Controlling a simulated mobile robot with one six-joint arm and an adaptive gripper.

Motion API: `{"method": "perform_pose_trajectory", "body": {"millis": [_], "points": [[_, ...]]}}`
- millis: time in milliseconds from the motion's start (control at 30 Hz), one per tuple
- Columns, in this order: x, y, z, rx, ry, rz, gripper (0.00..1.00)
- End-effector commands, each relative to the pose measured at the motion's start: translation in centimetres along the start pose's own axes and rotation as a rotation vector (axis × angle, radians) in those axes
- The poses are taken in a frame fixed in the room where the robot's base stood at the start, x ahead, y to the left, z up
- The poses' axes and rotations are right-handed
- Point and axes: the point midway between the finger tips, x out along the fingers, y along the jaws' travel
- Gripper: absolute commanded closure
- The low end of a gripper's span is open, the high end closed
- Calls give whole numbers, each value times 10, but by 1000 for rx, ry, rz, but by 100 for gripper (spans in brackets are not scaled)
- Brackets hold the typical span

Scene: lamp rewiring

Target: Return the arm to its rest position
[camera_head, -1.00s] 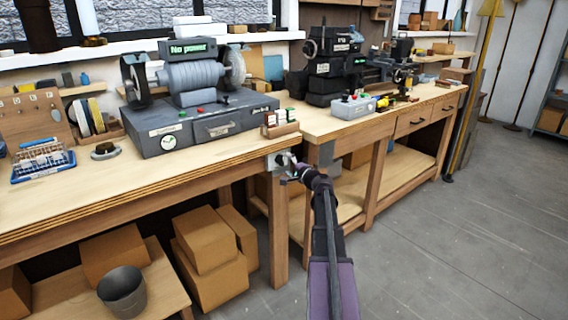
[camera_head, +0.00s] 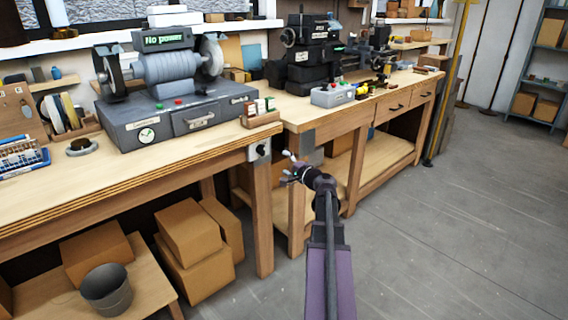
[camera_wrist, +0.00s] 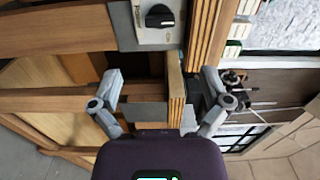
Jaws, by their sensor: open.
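My gripper (camera_head: 291,168) is at the end of my arm, in front of the workbench corner, in the head view. In the wrist view my gripper (camera_wrist: 160,92) has its two fingers spread apart with nothing held between them. A light switch plate with a black knob (camera_wrist: 160,15) is on the bench corner, ahead of the fingers; it also shows in the head view (camera_head: 260,150). The gripper is apart from the plate, to its right in the head view.
The workbench (camera_head: 150,180) carries a grey machine with a "No power" sign (camera_head: 166,38). Cardboard boxes (camera_head: 190,235) and a grey bucket (camera_head: 106,288) are below it. A second bench (camera_head: 350,115) stands behind my arm. The floor (camera_head: 450,230) at right is clear.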

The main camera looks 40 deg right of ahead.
Motion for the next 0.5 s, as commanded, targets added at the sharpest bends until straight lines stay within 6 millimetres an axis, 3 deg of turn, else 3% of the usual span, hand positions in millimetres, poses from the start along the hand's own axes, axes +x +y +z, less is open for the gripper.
{"method": "perform_pose_trajectory", "body": {"millis": [367,500], "points": [[0,0,0,0,0,0,3],[3,2,9,-10,-18,11,3]]}}
